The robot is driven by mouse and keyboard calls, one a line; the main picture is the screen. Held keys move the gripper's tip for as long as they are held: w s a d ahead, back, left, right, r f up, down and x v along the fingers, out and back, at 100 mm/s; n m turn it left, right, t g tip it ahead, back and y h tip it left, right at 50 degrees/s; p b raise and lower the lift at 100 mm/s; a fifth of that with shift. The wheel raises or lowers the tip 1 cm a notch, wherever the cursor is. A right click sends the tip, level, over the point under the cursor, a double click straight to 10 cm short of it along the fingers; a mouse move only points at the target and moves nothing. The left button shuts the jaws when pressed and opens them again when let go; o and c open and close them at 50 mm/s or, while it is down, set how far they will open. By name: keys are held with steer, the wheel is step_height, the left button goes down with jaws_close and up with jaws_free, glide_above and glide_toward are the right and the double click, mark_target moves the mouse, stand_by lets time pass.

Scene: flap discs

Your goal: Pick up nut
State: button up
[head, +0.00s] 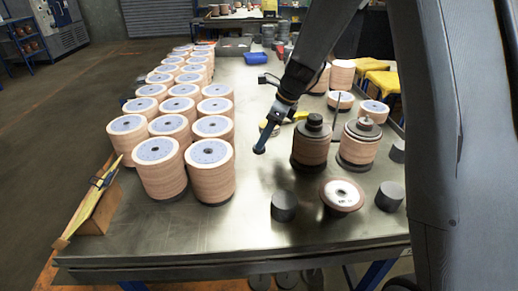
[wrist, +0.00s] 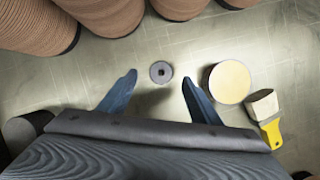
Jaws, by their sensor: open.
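The nut (wrist: 160,72) is a small grey ring with a dark centre hole. It lies flat on the metal table in the wrist view, ahead of and between my two fingertips. My gripper (wrist: 159,84) is open, with its two blue fingers spread on either side and nothing held. It points down towards the table, and the nut appears apart from both fingers. In the head view my gripper (head: 260,149) hangs over the middle of the table, right of the stacked discs. I cannot make out the nut in that view.
A round cream-topped piece (wrist: 229,82) sits close to the right finger, with a yellow-handled brush (wrist: 271,133) beyond it. Disc stacks (wrist: 105,15) stand at the top left. In the head view, stacks (head: 309,150) stand right of my gripper. The front middle of the table (head: 240,225) is clear.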

steer(key=shift+p+x, duration=0.5)
steer(key=shift+x, duration=1.6)
steer(key=shift+w, duration=0.1)
steer(key=c, duration=1.1)
